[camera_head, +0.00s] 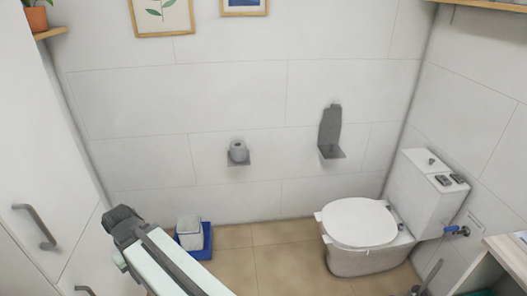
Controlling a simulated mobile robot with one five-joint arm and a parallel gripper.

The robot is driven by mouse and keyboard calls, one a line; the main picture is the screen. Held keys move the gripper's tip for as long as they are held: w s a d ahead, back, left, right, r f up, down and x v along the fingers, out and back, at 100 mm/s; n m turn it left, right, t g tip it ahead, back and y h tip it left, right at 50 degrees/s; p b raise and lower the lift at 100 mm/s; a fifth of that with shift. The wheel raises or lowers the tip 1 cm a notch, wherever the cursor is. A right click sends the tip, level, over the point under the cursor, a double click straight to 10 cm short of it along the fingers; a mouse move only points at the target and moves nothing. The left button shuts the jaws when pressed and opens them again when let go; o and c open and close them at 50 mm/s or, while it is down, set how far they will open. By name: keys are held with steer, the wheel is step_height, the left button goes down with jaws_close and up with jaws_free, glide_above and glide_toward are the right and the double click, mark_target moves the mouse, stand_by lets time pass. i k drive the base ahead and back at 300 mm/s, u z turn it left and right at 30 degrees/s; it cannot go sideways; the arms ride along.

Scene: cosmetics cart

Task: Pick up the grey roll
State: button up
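The grey roll (238,151) stands upright on a small grey wall shelf (238,163), on the tiled back wall left of the toilet. Its top faces up and shows a dark centre. My arm reaches in from the bottom edge at the lower left, and its dark end joint is below and left of the roll, well apart from it. No gripper fingers show in this view, and nothing touches the roll.
A toilet (362,224) is at right. A white cabinet (35,150) borders the left. Tan floor (285,262) is clear between.

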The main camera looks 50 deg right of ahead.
mark_target(238, 149)
steer(key=z, duration=2.6)
steer(key=i, duration=1.35)
steer(key=u, duration=3.55)
steer(key=i, duration=1)
steer(key=z, duration=0.05)
